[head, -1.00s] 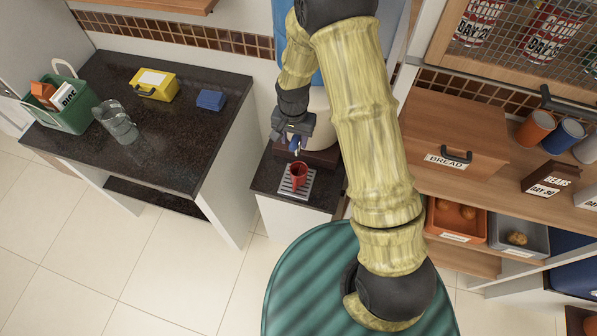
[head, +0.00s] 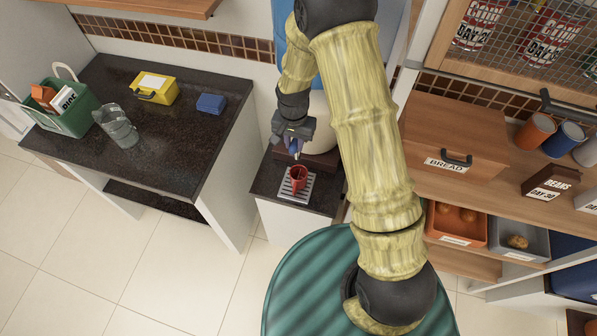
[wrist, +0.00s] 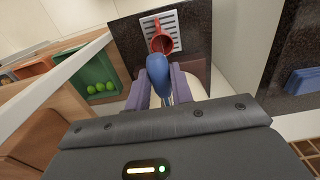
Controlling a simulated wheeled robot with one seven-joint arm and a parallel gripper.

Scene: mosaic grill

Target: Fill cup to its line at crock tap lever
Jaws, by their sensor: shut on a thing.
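The red cup (head: 299,176) stands on a slatted drip tray (head: 284,197) below the tap. In the wrist view the cup (wrist: 161,44) shows beyond the blue tap lever (wrist: 157,68); its line and the level inside cannot be made out. My gripper (head: 293,141) is at the front of the cream crock (head: 320,122), above the cup. In the wrist view its two fingers (wrist: 159,90) are shut on the lever, one on each side. My arm hides much of the crock, and the spout is hidden.
A dark counter (head: 170,150) at left holds a clear pitcher (head: 117,128), a green caddy (head: 75,115), a yellow box (head: 153,88) and a blue sponge-like block (head: 211,103). Wooden shelves with a bread box (head: 455,135) and bins stand at right. Open tiled floor lies at lower left.

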